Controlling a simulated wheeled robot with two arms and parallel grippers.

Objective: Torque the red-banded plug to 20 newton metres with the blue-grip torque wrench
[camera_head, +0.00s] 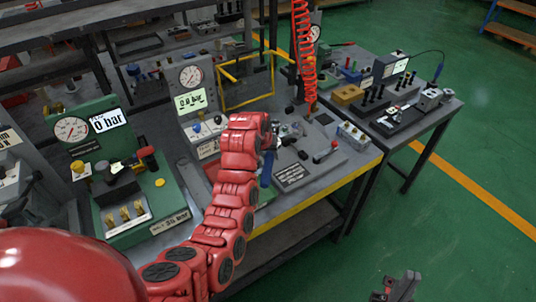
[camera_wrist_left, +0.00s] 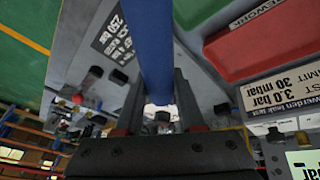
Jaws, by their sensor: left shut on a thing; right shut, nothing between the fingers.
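The blue-grip torque wrench shows in the head view as a short blue grip (camera_head: 266,168) beside my left gripper (camera_head: 270,138). In the left wrist view the long blue grip (camera_wrist_left: 157,45) runs between the two fingers of my left gripper (camera_wrist_left: 158,108), which is shut on it. The wrench's head is hidden. My right gripper (camera_head: 398,287) is shut and empty, low in the picture, away from the bench.
A green gauge block (camera_head: 148,222) stands left of my arm, and a grey gauge panel (camera_head: 190,104) behind it. A coiled red hose (camera_head: 302,45) hangs over the bench. A side table (camera_head: 440,112) holds several fittings. The green floor (camera_head: 470,220) at right is clear.

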